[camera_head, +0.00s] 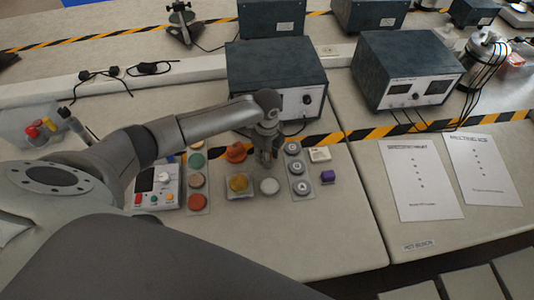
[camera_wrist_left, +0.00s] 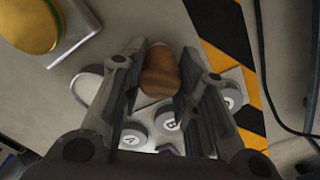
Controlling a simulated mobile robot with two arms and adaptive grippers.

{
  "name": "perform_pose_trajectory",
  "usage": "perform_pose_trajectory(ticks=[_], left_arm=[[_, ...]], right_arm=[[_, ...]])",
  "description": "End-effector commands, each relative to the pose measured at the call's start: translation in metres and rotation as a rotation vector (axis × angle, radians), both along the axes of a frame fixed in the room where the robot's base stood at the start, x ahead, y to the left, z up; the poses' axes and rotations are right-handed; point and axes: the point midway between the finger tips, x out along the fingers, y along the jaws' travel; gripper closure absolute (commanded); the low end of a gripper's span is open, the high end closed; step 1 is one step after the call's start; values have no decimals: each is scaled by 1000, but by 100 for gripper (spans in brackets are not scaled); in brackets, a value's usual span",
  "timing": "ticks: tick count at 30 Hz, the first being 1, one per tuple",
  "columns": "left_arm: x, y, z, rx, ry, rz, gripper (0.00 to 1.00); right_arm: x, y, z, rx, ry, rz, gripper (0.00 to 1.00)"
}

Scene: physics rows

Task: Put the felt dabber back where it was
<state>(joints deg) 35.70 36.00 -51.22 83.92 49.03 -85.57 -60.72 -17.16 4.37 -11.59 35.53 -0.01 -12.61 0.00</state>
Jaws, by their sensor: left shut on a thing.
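The felt dabber, seen as a brown rounded wooden piece (camera_wrist_left: 160,72), sits between the two fingers of my left gripper (camera_wrist_left: 162,58) in the left wrist view. The gripper is shut on it. In the head view my left gripper (camera_head: 268,157) points down between the orange knob-like piece and the strip of lettered discs, behind the white disc (camera_head: 270,186). The dabber is mostly hidden by the fingers there. I cannot tell whether its lower end touches the table. My right gripper is not in view.
A strip of lettered discs (camera_head: 297,167) stands right of the gripper, with a purple block (camera_head: 327,176) beyond. An orange piece (camera_head: 236,152) and a yellow pad (camera_head: 238,184) are to its left. A dark instrument box (camera_head: 276,72) stands behind. The front table is clear.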

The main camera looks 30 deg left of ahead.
Motion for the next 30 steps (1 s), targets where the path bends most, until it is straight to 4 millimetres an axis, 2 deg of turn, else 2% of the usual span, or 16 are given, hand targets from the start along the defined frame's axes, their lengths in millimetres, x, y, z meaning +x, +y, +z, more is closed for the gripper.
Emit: perform_pose_trajectory(ticks=[11, 12, 16, 26, 30], left_arm=[[0, 0, -5, 0, 0, 0, 90], [0, 0, -4, 0, 0, 0, 67], [0, 0, -4, 0, 0, 0, 51], [0, 0, -2, 0, -1, 0, 50], [1, 0, 9, -1, -3, 0, 50]], right_arm=[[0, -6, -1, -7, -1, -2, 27], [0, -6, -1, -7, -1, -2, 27], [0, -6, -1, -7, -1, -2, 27], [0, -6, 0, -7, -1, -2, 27], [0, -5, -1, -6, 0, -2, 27]])
